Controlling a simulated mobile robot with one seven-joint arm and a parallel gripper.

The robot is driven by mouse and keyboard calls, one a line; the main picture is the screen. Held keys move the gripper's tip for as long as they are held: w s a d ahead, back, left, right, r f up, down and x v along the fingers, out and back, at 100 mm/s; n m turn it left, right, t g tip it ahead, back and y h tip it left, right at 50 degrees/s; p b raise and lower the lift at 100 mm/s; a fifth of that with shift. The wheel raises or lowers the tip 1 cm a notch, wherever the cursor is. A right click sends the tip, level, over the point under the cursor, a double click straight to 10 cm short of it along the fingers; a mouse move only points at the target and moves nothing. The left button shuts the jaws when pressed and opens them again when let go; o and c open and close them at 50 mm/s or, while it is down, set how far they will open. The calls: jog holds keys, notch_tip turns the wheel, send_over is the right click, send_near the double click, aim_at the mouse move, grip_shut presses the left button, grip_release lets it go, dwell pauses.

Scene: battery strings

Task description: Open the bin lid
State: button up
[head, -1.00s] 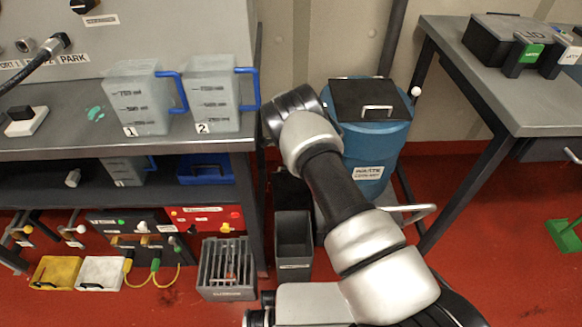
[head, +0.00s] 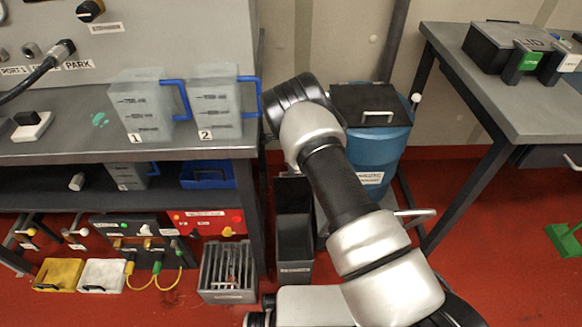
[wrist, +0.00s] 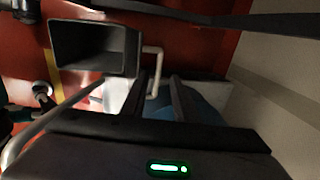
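The blue waste bin (head: 377,158) stands on the floor between the two tables, with a label on its front. Its black lid (head: 352,98) lies shut on top and carries a pale bar handle (head: 378,117). My arm covers the bin's left side in the head view, and my gripper is hidden there behind the wrist. In the wrist view my gripper (wrist: 158,92) shows two dark fingers set apart, with nothing seen gripped between them. A patch of blue, likely the bin, shows beyond the fingers (wrist: 203,110). Whether a finger touches the lid cannot be told.
A grey open container (head: 294,240) stands on the floor left of the bin; a pale bent bar (head: 415,214) sticks out at its right. The left bench (head: 60,150) holds two jugs. The right table (head: 520,95) holds a dark case. A wall is close behind.

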notch_tip(320, 180, up, 8)
jog(key=s+p, duration=0.1)
jog(key=shift+s+p, duration=0.2)
jog(key=shift+p, duration=0.2)
jog(key=shift+r, duration=0.1)
